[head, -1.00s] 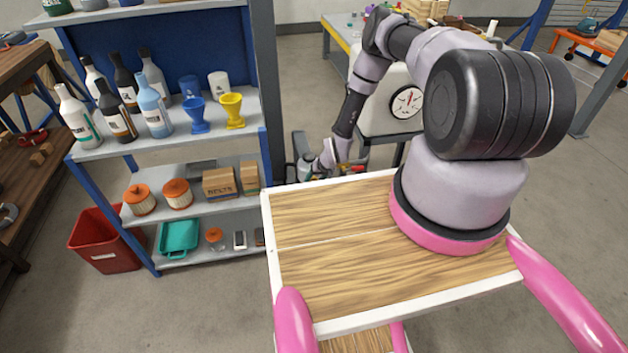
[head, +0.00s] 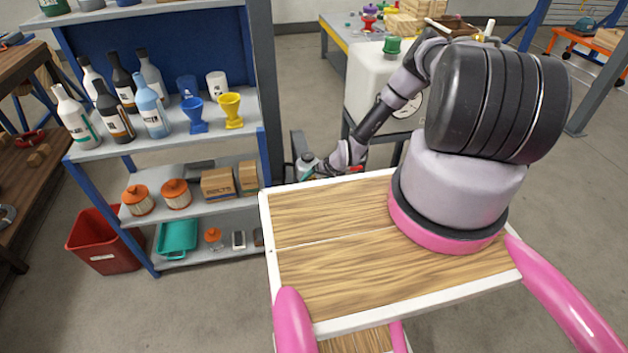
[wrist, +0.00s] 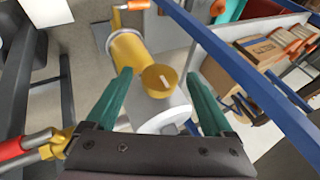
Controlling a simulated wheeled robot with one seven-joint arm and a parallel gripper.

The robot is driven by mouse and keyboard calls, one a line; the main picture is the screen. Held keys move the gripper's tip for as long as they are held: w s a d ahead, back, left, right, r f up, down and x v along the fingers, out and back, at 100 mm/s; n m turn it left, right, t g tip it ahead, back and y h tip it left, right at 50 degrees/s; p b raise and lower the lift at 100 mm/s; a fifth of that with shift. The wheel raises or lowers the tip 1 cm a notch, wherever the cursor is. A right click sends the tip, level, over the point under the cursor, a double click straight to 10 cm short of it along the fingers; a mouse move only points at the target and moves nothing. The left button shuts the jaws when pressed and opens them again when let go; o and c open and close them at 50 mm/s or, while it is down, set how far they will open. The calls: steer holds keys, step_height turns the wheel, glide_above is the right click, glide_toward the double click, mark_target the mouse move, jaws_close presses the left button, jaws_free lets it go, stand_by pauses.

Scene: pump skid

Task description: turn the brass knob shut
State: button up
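The brass knob (wrist: 158,84) is a round yellow cap with a short pale mark on its face, seen in the wrist view. My gripper (wrist: 159,75) has two green fingers spread apart, one on each side of the knob. Gaps show between the knob and both fingers, and nothing is held. In the head view my gripper (head: 308,167) is small and low behind the wooden deck, and the knob cannot be made out there.
A larger brass cylinder (wrist: 127,52) stands just left of the knob. A red-handled brass fitting (wrist: 40,146) is at lower left. A blue rail (wrist: 235,68) runs close on the right. A shelf with bottles (head: 150,145) and a white tank (head: 375,85) flank my arm.

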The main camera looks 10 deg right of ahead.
steer(key=shift+w, duration=0.15)
steer(key=shift+d+r, duration=0.15)
steer(key=shift+r, duration=0.1)
steer(key=v, duration=1)
steer(key=shift+s, duration=0.2)
steer(key=shift+d+r, duration=0.1)
